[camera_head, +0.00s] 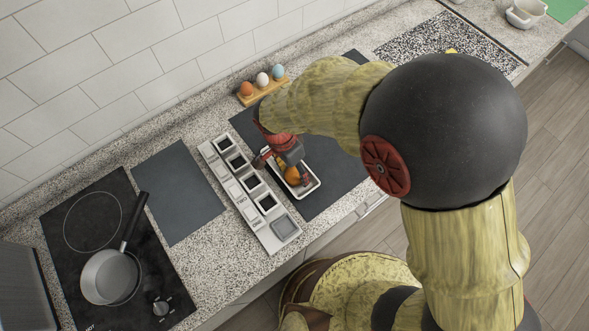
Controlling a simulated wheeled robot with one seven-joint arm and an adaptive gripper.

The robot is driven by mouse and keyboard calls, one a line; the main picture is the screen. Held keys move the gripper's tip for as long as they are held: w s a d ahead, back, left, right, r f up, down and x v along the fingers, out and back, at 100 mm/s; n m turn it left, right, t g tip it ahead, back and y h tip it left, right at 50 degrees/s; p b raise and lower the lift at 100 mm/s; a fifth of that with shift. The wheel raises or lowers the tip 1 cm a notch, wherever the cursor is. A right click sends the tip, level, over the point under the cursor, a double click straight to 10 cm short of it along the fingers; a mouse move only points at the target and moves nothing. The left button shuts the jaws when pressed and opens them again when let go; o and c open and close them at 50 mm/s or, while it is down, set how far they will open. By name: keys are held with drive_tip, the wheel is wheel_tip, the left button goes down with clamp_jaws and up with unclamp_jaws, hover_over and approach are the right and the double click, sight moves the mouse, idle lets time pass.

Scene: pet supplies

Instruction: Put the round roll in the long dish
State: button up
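The long white dish (317,184) lies on a dark mat on the counter, partly covered by my arm. An orange-brown round thing, likely the round roll (292,176), shows at the dish, just below my gripper. My gripper (284,171) points down over the dish with its fingers close to the roll. I cannot tell whether the fingers touch or hold the roll, or whether the roll rests on the dish floor. My arm hides the far end of the dish.
A long grey-white compartment tray (266,236) stands just left of the dish. A wooden holder (263,92) with three egg-shaped things is behind. A bare dark mat (178,192) and a hob (75,270) with a saucepan (110,278) are at left.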

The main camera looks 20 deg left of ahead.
sight(288, 171)
drive_tip(key=shift+o, duration=0.7)
drive_tip(key=shift+r, duration=0.35)
wheel_tip(288, 171, up, 12)
drive_tip(key=a+p, duration=0.2)
drive_tip(key=shift+f, duration=0.25)
